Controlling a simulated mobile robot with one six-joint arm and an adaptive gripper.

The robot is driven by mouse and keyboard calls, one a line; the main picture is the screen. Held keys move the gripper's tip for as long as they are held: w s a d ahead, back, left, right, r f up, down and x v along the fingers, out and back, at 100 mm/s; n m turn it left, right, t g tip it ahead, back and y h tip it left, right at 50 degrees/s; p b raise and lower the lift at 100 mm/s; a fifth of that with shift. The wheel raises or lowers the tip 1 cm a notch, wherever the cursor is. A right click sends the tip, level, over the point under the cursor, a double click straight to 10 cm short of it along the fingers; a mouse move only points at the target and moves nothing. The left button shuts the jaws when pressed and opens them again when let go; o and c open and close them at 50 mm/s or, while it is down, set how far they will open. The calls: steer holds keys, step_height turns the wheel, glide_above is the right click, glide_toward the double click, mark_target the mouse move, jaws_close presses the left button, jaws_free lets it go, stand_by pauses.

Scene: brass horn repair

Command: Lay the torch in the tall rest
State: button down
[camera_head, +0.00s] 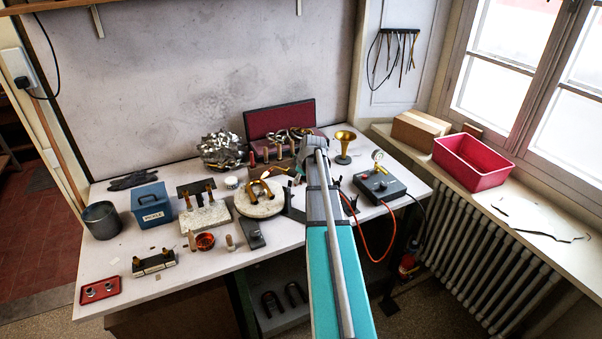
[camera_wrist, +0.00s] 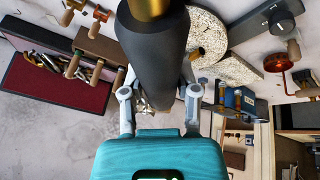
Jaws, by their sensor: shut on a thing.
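In the wrist view my gripper (camera_wrist: 160,98) is shut on the torch (camera_wrist: 157,55), a thick dark grey cylinder with a brass end towards the top of the picture. The fingers sit on both sides of it, and its far end is hidden. In the head view my arm hides most of the gripper and torch. A black upright bracket with a wide top (camera_head: 196,187) stands at the back of a pale block, left of the round pad. I cannot tell whether this is the tall rest.
The round pale pad (camera_head: 262,208) carries a bent brass piece. An orange hose (camera_head: 366,250) hangs from the gauge box (camera_head: 380,185) on the right. A brass bell (camera_head: 344,145), red-lined case (camera_head: 281,117) and blue box (camera_head: 152,205) stand around.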

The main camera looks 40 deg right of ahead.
steer(key=shift+w+d+r, duration=0.15)
steer(key=shift+w+d, duration=0.4)
steer(key=shift+d, duration=0.05)
steer(key=shift+f, duration=0.2)
step_height(320, 180, down, 8)
steer(key=b, duration=0.8)
steer(key=shift+f+b, duration=0.15)
steer(key=shift+b, duration=0.15)
stand_by(0.8)
steer(key=shift+c, duration=1.3)
jaws_free()
